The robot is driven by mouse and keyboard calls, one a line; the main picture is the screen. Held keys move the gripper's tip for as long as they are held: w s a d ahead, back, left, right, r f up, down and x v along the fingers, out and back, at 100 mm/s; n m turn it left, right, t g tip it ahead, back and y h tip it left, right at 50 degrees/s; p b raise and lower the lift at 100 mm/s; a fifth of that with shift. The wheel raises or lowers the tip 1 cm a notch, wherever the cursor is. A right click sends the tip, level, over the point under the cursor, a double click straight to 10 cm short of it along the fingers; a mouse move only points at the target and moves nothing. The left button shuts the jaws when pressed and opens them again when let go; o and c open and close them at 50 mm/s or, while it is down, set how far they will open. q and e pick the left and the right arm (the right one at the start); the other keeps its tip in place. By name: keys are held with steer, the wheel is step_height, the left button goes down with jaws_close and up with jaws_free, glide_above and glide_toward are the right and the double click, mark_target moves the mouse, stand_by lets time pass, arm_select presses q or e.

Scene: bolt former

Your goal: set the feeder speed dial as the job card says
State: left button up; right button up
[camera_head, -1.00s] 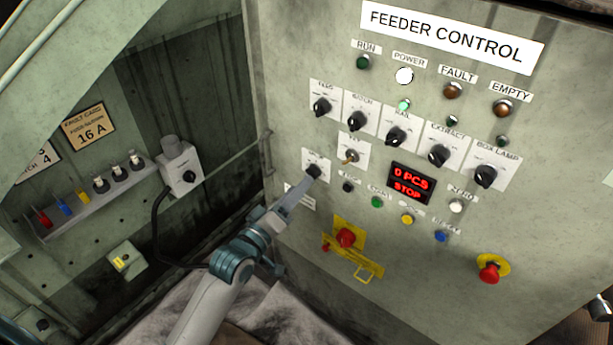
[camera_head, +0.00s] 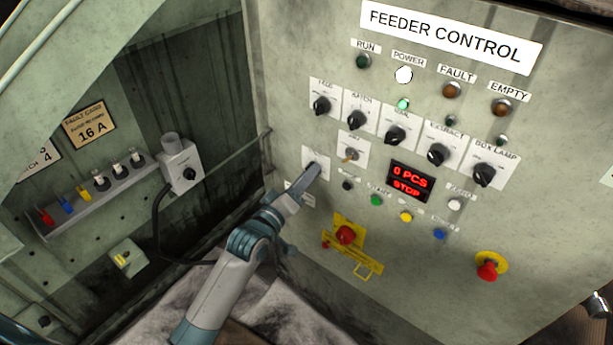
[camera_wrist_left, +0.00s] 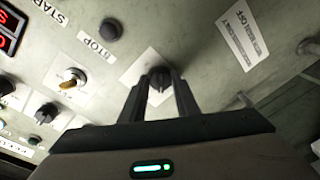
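My left gripper (camera_head: 313,170) is at a small black dial on a white plate (camera_head: 317,156), low on the left of the feeder control panel. In the left wrist view the black dial (camera_wrist_left: 160,77) sits between the two fingertips (camera_wrist_left: 161,88), one finger on each side. I cannot tell whether they press on it. The dial's label is too small to read, and its pointer is largely hidden. My right gripper is not in view.
Black rotary switches (camera_head: 397,136) line the panel above. A toggle (camera_head: 350,155), a red display (camera_head: 411,181) reading 0 PCS STOP, and small buttons (camera_head: 376,200) are close right. A red knob on a yellow bracket (camera_head: 345,234) is below. A red emergency button (camera_head: 488,271) is lower right.

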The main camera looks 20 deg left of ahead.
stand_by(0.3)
arm_select(q)
steer(key=shift+f+m+t+p, duration=0.15)
steer(key=shift+m+p, duration=0.3)
steer(key=shift+m, duration=1.8)
steer(key=shift+r+m+t+p, duration=0.1)
steer(key=shift+m+t+p, duration=0.25)
steer(key=shift+m, duration=1.9)
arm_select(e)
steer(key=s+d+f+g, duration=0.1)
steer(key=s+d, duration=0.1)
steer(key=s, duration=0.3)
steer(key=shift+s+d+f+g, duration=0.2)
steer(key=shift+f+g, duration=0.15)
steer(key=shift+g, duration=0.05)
arm_select(q)
steer(key=shift+h, duration=0.3)
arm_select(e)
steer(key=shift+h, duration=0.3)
arm_select(q)
steer(key=o, duration=1)
steer(key=shift+o, duration=0.2)
steer(key=shift+f, duration=0.1)
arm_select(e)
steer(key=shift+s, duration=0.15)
